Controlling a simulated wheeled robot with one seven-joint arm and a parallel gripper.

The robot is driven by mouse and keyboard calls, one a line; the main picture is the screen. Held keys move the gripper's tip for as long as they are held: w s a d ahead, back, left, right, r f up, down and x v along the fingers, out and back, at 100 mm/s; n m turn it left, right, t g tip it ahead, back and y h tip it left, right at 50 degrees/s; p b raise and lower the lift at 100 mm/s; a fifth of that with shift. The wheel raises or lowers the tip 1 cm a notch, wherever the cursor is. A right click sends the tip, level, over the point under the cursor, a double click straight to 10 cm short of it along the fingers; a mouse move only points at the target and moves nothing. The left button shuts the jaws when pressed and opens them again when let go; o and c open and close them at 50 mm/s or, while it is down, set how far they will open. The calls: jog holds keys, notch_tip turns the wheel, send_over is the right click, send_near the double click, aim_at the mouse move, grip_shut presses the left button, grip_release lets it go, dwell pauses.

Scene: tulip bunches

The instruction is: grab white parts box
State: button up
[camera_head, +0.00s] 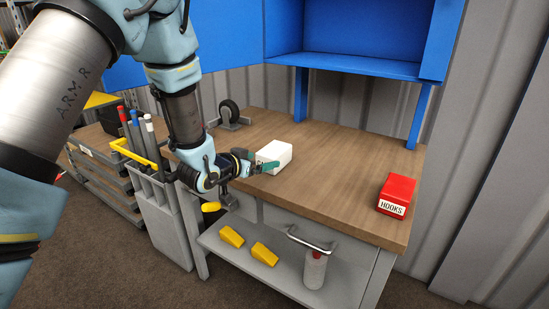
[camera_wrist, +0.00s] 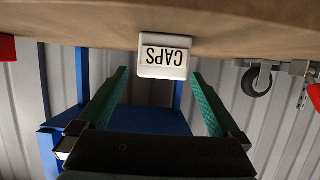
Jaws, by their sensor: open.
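The white parts box (camera_head: 276,152) sits on the wooden workbench top near its front left part. My gripper (camera_head: 264,166) is at the bench's front edge, close to the box's near side. In the wrist view its two green fingers (camera_wrist: 160,76) are spread apart, one toward each side of the box, with nothing held between them. In the head view, part of the box's near side is hidden behind a finger. I cannot tell if they touch.
A red HOOKS box (camera_head: 396,194) stands at the bench's right end. A caster wheel (camera_head: 229,111) is at the back left. A blue cabinet (camera_head: 345,65) rises behind. Yellow pieces (camera_head: 232,236) and a grey bottle (camera_head: 315,270) are on the lower shelf. The bench's middle (camera_head: 335,165) is clear.

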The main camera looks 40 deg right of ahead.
aim_at(266, 159)
jog(key=x, duration=0.3)
jog(key=shift+w+d+p, duration=0.1)
jog(key=shift+d+p, duration=0.15)
jog(key=shift+p, duration=0.05)
jog(key=p+x, duration=0.1)
jog(key=x, duration=0.1)
jog(key=p+x, duration=0.1)
jog(key=x, duration=0.1)
jog(key=shift+w+d+r, duration=0.1)
jog(key=shift+w+d, duration=0.15)
jog(key=shift+w, duration=0.05)
jog(key=shift+w+d+f, duration=0.1)
jog(key=shift+d+f, duration=0.1)
jog(key=shift+d, duration=0.2)
jog(key=c, duration=1.4)
jog(key=shift+r, duration=0.1)
jog(key=shift+c, duration=0.2)
